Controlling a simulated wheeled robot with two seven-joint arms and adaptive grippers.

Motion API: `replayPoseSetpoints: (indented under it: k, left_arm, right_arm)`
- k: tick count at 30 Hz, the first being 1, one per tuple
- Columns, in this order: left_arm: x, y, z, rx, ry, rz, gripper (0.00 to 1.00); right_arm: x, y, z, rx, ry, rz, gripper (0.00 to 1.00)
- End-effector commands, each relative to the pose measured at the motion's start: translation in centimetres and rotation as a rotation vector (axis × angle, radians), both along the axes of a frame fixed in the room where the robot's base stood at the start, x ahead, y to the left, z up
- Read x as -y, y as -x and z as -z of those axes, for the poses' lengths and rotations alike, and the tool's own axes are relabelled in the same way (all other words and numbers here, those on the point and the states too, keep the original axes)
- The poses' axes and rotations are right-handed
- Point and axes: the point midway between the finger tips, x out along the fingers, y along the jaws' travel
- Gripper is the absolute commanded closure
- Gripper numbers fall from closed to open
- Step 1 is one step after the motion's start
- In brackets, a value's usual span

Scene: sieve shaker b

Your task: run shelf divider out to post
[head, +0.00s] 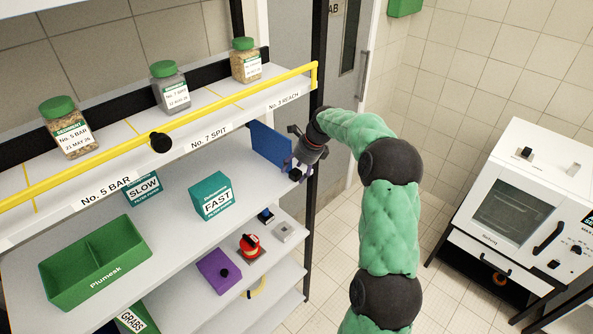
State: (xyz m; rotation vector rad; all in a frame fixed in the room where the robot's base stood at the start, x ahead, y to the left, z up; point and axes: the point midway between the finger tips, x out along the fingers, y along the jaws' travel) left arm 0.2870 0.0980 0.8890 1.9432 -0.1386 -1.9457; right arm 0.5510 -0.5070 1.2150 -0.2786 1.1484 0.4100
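A blue upright panel, which looks like the shelf divider (269,144), stands on the middle shelf near its right end. The black post (315,185) rises at the shelf's right front corner. My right gripper (293,160) is at the panel's front edge, beside the post, with its arm coming in from the right. Its fingers are small and partly overlap the panel's edge, so I cannot tell whether they are closed on it. My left gripper is not in view.
A teal FAST box (211,196), a SLOW box (143,189) and a green Plumesk tray (62,284) stand on the middle shelf. A yellow rail (205,108) runs along the upper shelf before jars. A white machine (530,190) stands at right.

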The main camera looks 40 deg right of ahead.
Motion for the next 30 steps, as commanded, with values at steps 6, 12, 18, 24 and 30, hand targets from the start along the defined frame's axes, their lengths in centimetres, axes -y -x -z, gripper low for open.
replayPoseSetpoints:
  k: [6, 12, 18, 24, 30]
  left_arm:
    - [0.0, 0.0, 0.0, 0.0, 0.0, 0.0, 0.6]
    - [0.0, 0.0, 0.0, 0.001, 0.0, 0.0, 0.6]
    - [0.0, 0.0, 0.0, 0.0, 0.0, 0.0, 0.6]
    - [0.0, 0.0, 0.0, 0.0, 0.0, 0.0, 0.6]
    - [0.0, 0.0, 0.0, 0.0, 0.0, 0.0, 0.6]
  right_arm:
    - [-0.1, 0.1, 0.2, -0.005, -0.001, -0.002, 0.33]
    - [0.1, 0.4, -0.5, -0.005, 0.0, -0.002, 0.33]
    - [0.7, 1.4, -3.5, -0.003, 0.002, -0.001, 0.33]
    - [1.4, 2.7, -7.2, -0.003, 0.001, -0.001, 0.33]
    - [1.8, 3.7, -9.8, -0.003, 0.0, -0.002, 0.33]
